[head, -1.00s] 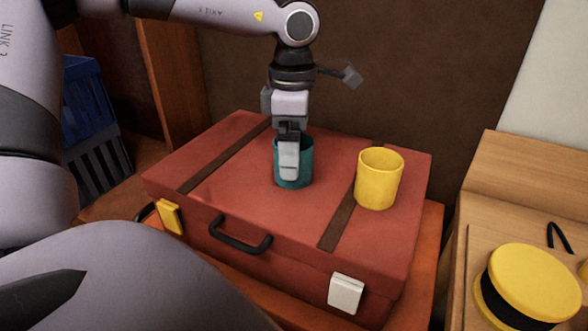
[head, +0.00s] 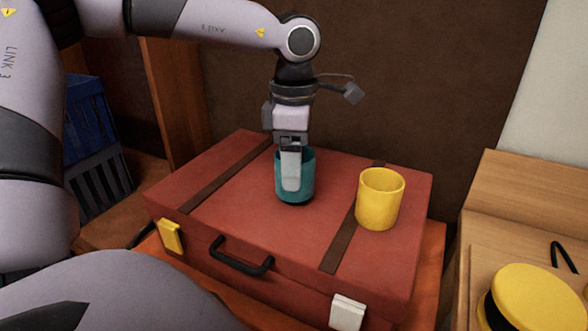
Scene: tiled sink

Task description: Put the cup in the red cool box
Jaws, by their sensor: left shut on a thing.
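A teal cup (head: 309,178) stands upright at the middle of the closed lid of a red case (head: 230,215). My left gripper (head: 291,182) points down at it from above and is shut on its near wall, with one finger outside. The other finger is mostly hidden by the cup wall. A dark band shows under the cup; I cannot tell whether it touches the lid. A yellow cup (head: 380,200) stands upright to the right on the same lid. No open red cool box shows. My right gripper is out of view.
The red case has a black handle (head: 240,257), a yellow latch (head: 171,237) and a white latch (head: 347,312). A blue crate (head: 90,115) stands at the left. A round yellow-and-black object (head: 538,298) lies on a wooden surface (head: 520,190) at the right.

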